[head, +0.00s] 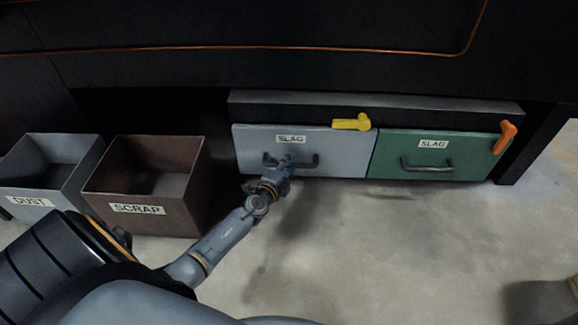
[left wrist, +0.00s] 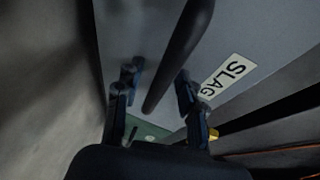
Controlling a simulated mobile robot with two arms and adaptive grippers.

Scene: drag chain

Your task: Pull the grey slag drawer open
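The grey slag drawer (head: 340,150) is the left of two drawers under a black cabinet. It looks shut, its front about level with the green drawer. It has a "SLAG" label (head: 291,139) and a dark bar handle (head: 308,163). My left gripper (head: 284,166) is at this handle, in front of the drawer, and covers part of the bar. In the left wrist view, my left gripper (left wrist: 160,86) is open, with the handle bar (left wrist: 181,52) passing between its fingers. Gaps show on both sides of the bar. My right gripper is not in view.
A yellow latch (head: 351,123) sits at the grey drawer's upper right edge. The green drawer (head: 440,157), with an orange latch (head: 506,137), is to its right. A brown scrap bin (head: 192,190) and grey dust bin (head: 82,180) stand left. The floor (head: 370,240) in front is clear.

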